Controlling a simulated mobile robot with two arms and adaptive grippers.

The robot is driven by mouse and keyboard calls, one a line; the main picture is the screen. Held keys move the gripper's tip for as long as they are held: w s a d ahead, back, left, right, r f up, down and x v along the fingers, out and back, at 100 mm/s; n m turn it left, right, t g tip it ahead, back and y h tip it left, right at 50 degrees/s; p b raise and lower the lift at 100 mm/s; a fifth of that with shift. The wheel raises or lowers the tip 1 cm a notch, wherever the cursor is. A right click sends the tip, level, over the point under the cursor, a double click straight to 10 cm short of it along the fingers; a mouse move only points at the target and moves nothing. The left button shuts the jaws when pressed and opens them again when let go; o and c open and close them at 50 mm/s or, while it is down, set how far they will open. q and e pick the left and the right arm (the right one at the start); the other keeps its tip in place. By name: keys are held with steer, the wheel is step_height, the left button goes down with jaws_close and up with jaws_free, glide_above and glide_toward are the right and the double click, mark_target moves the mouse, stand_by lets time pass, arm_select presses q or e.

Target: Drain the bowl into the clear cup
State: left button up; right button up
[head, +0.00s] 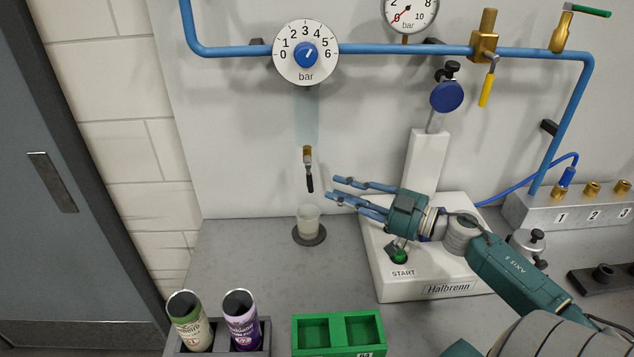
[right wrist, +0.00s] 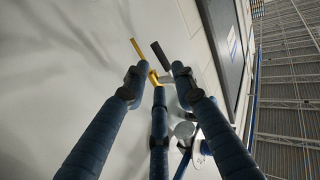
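The bowl (head: 306,122) is a faint, see-through bluish cylinder under the round pressure dial on the wall panel. Below it hangs a brass drain valve (head: 307,153) with a black lever (head: 309,183) pointing down. The clear cup (head: 308,217) stands upright on a dark round pad, below the lever. My right gripper (head: 331,188) is open and empty, its blue fingers pointing left, just right of the lever and above the cup's level. In the right wrist view its spread fingers (right wrist: 157,78) show, with brass parts and a black bar beyond the tips. My left gripper is not in view.
A white Halbrenn machine (head: 383,262) with a green start button stands beneath my right arm. A green tray (head: 338,351) and two printed cans (head: 188,322) (head: 241,322) in a grey holder stand at the front. Blue pipe (head: 230,50) runs above. The bench left of the cup is clear.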

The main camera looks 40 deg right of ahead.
mark_target(309, 174)
steer(key=p+x, duration=0.1)
steer(key=x, duration=0.6)
jaws_close()
